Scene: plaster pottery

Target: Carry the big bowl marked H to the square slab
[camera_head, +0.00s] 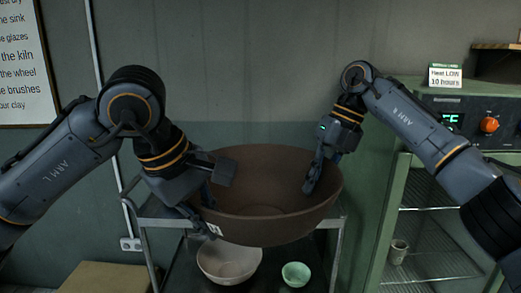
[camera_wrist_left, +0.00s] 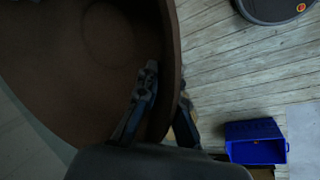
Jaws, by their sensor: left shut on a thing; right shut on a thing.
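The big brown bowl (camera_head: 265,205) hangs level in front of a metal cart, with a small white label low on its left side; its letter is too small to read. My left gripper (camera_head: 207,210) is shut on the bowl's left rim, one finger inside and one outside. The left wrist view also shows this grip (camera_wrist_left: 167,95) on the bowl's wall (camera_wrist_left: 100,75). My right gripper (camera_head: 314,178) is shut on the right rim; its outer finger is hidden. A flat tan top (camera_head: 103,278) shows at the lower left; I cannot tell whether it is the square slab.
A pale bowl (camera_head: 229,262) and a small green bowl (camera_head: 296,274) sit below the big bowl. A green cabinet (camera_head: 398,195) with wire shelves and a small cup (camera_head: 398,252) stands at right. A blue crate (camera_wrist_left: 257,142) lies on the plank floor.

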